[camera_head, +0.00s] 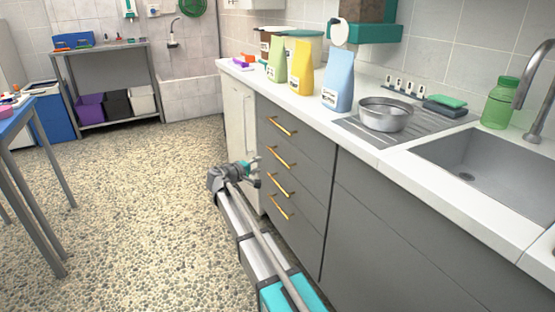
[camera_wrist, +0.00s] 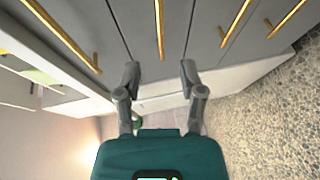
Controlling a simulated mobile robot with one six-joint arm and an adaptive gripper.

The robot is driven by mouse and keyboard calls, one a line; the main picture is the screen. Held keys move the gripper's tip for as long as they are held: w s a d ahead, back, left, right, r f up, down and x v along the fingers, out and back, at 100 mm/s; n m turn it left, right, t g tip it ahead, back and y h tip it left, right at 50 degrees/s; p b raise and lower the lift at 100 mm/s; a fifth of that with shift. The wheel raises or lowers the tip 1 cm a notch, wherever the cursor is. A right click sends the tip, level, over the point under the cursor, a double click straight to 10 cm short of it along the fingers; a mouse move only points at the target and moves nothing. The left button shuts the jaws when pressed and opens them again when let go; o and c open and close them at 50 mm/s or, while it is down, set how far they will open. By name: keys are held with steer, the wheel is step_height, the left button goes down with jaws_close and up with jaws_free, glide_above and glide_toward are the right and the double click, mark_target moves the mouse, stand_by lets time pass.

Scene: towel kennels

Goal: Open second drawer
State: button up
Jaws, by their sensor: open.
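The grey cabinet has a stack of drawers, all flush, each with a brass bar handle. The second drawer from the top (camera_head: 305,169) has its handle (camera_head: 280,157) just right of and a little above my gripper (camera_head: 256,174) in the head view. In the wrist view, the second handle (camera_wrist: 159,28) stands centred beyond my fingertips (camera_wrist: 159,71). My gripper is open and empty, with its two fingers apart, and nothing is between them. The handle appears apart from the fingers. The exact gap is hard to tell.
The top handle (camera_wrist: 65,38) is left in the wrist view; the lower handles (camera_wrist: 236,22) are right. The counter (camera_head: 330,115) above holds bags and a metal bowl (camera_head: 386,114). A blue table (camera_head: 12,110) stands at left. The pebbled floor (camera_head: 140,200) between is clear.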

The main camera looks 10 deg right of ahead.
mark_target(278, 158)
steer(key=b+x, duration=0.2)
steer(key=x, duration=1)
steer(key=shift+w+d, duration=0.2)
steer(key=shift+d, duration=0.05)
jaws_close()
steer(key=shift+a, duration=0.25)
steer(key=shift+s+d, duration=0.1)
steer(key=shift+d, duration=0.15)
